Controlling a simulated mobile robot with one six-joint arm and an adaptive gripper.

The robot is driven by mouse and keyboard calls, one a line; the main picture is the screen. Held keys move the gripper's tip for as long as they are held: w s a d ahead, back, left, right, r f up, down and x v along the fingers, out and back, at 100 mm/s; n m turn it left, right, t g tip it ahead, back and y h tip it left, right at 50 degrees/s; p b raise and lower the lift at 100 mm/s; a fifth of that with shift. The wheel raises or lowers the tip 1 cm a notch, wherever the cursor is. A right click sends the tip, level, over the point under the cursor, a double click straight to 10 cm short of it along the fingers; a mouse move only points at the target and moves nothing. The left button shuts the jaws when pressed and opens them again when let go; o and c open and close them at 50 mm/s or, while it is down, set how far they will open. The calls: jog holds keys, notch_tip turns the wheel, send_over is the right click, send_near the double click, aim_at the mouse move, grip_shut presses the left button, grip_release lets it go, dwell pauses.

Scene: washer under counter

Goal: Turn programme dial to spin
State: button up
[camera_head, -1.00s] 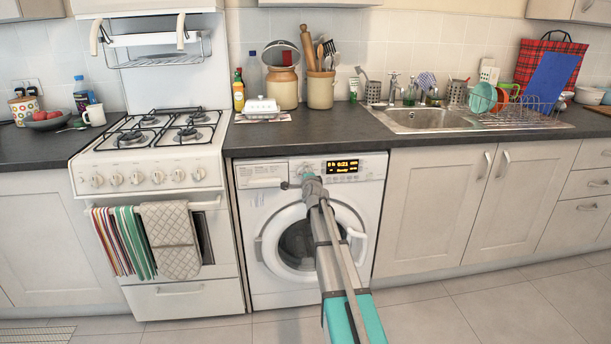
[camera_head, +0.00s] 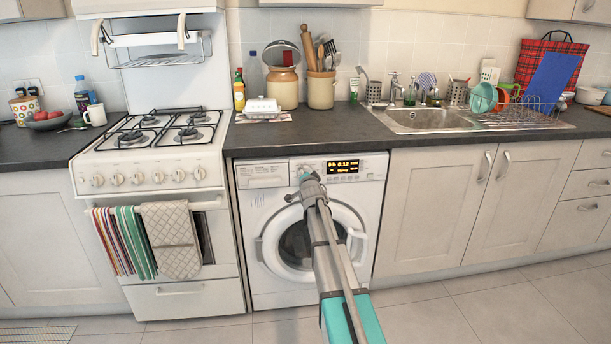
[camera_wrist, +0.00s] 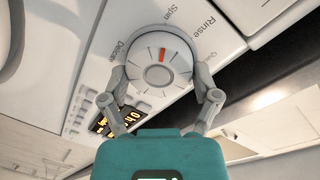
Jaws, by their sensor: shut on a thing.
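The programme dial (camera_wrist: 158,66) is a round white-grey knob with a red pointer mark, on the washer's front panel. In the wrist view its red mark points at the printed word "Spin" (camera_wrist: 172,14); "Rinse" lies to the right and another label to the left. My gripper (camera_wrist: 159,80) is shut on the dial, one finger on each side. In the head view my gripper (camera_head: 305,175) reaches the panel of the white washer (camera_head: 262,215) and mostly hides the dial. The lit display (camera_head: 342,166) appears to read 0:12; it shows partly in the wrist view (camera_wrist: 115,121).
The detergent drawer (camera_head: 263,174) is left of the dial. The round washer door (camera_head: 288,246) is shut, below my gripper. The dark counter (camera_head: 330,134) overhangs the panel. The cooker (camera_head: 150,185) stands to the left and cupboards (camera_head: 428,200) to the right.

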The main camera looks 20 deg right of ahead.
jog(key=shift+w+n, duration=0.1)
jog(key=shift+n, duration=0.2)
jog(key=o, duration=1)
jog(key=shift+c, duration=0.2)
jog(key=s+a+f+n+g+y, duration=0.1)
jog(key=s+a+f+n+g, duration=0.25)
jog(key=s+a+f, duration=0.4)
jog(key=s+a+f+n+g+y, duration=0.2)
jog(key=s+a+f+g, duration=0.3)
jog(key=s+a, duration=0.45)
jog(key=s+a+f+n+g+y, duration=0.15)
jog(key=s+a+n+g, duration=0.35)
jog(key=s, duration=0.7)
jog(key=s+a+f+n+g+y, duration=0.1)
jog(key=s+a+f+n+g, duration=0.15)
jog(key=s+a, duration=0.7)
jog(key=s+d+r+p, duration=0.1)
jog(key=r+p, duration=1.3)
jog(key=s+d+r+p, duration=0.2)
jog(key=r+p, duration=1.2)
jog(key=p, duration=0.1)
jog(key=shift+d+r, duration=0.25)
jog(key=shift+r, duration=0.1)
